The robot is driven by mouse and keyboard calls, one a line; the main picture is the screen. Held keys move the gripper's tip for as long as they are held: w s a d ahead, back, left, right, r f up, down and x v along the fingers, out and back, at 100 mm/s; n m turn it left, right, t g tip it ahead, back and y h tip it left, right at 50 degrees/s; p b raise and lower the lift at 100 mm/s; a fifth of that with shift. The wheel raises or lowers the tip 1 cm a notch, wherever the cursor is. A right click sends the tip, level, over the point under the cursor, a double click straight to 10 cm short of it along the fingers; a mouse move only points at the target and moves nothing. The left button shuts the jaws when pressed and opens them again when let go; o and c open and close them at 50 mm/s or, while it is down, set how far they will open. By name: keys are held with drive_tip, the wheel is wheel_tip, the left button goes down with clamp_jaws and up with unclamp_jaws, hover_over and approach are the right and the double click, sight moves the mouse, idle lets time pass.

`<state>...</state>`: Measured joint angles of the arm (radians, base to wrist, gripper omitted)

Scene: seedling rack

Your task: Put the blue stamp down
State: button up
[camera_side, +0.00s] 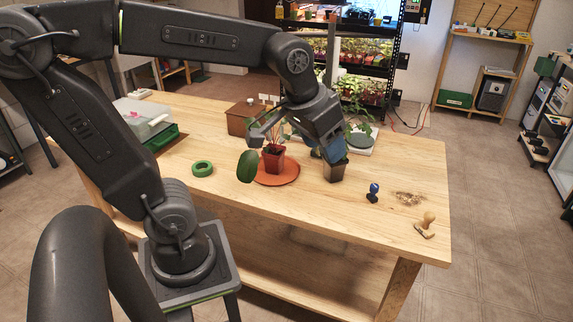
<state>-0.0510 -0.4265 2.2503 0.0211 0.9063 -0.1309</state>
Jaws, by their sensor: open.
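The blue stamp (373,193) stands upright on the wooden table (290,222), toward its right end. It has a blue knob on a dark base and is clear of everything around it. My gripper (335,158) is to the left of the stamp and apart from it, pointing down over a dark square pot (335,173). The gripper is open. Its fingertips are small in this view and partly hidden, so I cannot tell whether they touch the pot.
A red pot (273,157) with a plant stands on an orange-red saucer (276,178). A wooden stamp (427,224) and scattered soil (408,198) lie on the right. A green tape roll (202,168) is on the left. The table's front middle is clear.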

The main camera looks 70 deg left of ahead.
drive_tip(key=s+d+f+m, duration=0.1)
drive_tip(key=s+f+m, duration=0.1)
drive_tip(key=s, duration=0.5)
drive_tip(key=shift+s+d+t, duration=0.35)
drive_tip(key=shift+s+t, duration=0.05)
idle(0.7)
